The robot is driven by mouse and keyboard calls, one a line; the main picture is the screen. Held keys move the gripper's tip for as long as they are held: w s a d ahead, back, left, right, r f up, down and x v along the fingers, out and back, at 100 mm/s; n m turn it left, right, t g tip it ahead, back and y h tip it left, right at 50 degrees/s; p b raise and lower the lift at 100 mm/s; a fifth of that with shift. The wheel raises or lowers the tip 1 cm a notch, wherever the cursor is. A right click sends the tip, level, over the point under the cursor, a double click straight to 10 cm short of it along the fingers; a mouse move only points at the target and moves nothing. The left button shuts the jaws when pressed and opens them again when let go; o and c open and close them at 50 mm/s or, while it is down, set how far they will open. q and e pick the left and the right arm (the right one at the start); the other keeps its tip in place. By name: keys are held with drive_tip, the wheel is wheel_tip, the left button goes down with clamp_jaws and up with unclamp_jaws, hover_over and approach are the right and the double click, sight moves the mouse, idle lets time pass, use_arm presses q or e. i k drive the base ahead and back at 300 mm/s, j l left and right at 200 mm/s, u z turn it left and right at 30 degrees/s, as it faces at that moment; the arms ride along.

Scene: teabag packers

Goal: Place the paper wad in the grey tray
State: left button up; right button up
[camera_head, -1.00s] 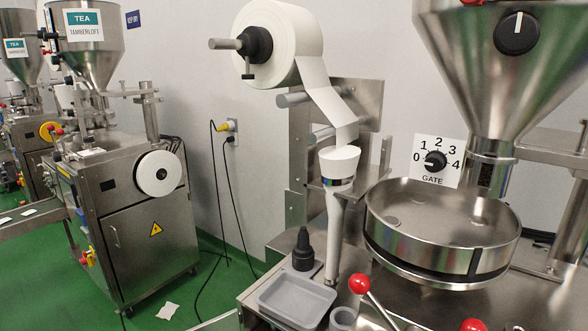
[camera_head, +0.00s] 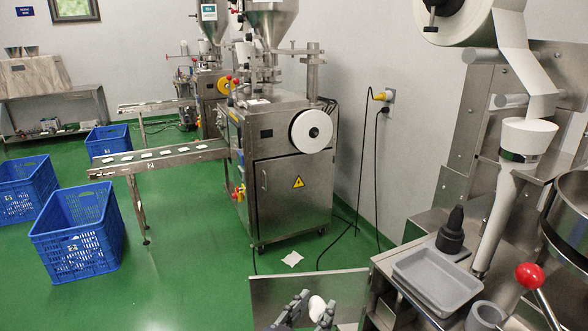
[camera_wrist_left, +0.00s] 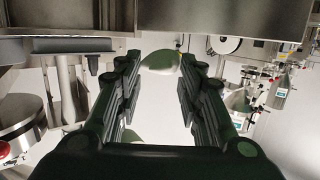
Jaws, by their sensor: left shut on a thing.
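The paper wad (camera_head: 317,306) is a small white rounded lump at the bottom edge of the head view. My left gripper (camera_head: 308,309) is shut on it, with dark fingers on either side. In the left wrist view the wad (camera_wrist_left: 160,62) shows as a pale, green-tinted lump between the fingers (camera_wrist_left: 158,68). The grey tray (camera_head: 436,280) is a shallow rectangular tray on the machine's ledge, right of and above the gripper in the head view. It looks empty. My right gripper is not in view.
A red-knobbed lever (camera_head: 529,276) is further right. An upright metal panel (camera_head: 312,287) is behind the gripper. Blue crates (camera_head: 78,238) stand on the floor.

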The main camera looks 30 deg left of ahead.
sight(432, 284)
drive_tip(key=u, duration=1)
drive_tip(key=k+l+u, duration=0.15)
drive_tip(key=k, duration=0.3)
drive_tip(key=k+l+u, duration=0.1)
drive_tip(key=k, duration=0.35)
drive_tip(key=l, duration=0.1)
